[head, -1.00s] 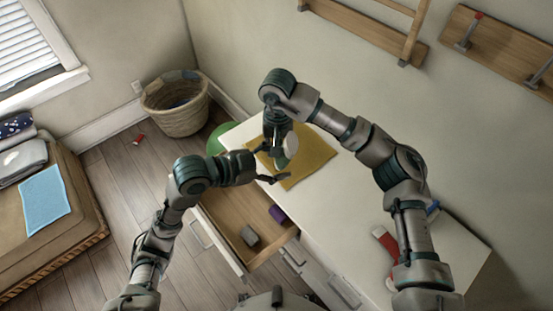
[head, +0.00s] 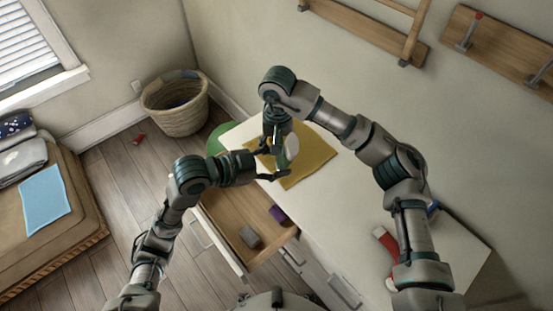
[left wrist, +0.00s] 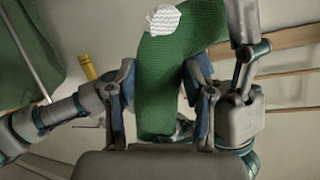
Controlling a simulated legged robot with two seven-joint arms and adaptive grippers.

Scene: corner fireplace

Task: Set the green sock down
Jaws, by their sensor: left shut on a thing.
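The green sock (left wrist: 172,75) fills the middle of the left wrist view, hanging between the two fingers of my left gripper (left wrist: 158,105). In the head view my left gripper (head: 270,164) is shut on the sock above the dresser top, near the yellow mat (head: 310,165). Only a little green and a pale end (head: 291,150) of the sock show there. My right gripper (head: 277,138) points down close beside it, its fingers mostly hidden, so its opening is unclear.
The white dresser top (head: 350,220) carries a red item (head: 384,247) at the right. Its open drawer (head: 225,205) holds a grey item (head: 250,237) and a purple one (head: 277,214). A wicker basket (head: 175,110) stands in the corner. A red object (head: 139,138) lies on the floor.

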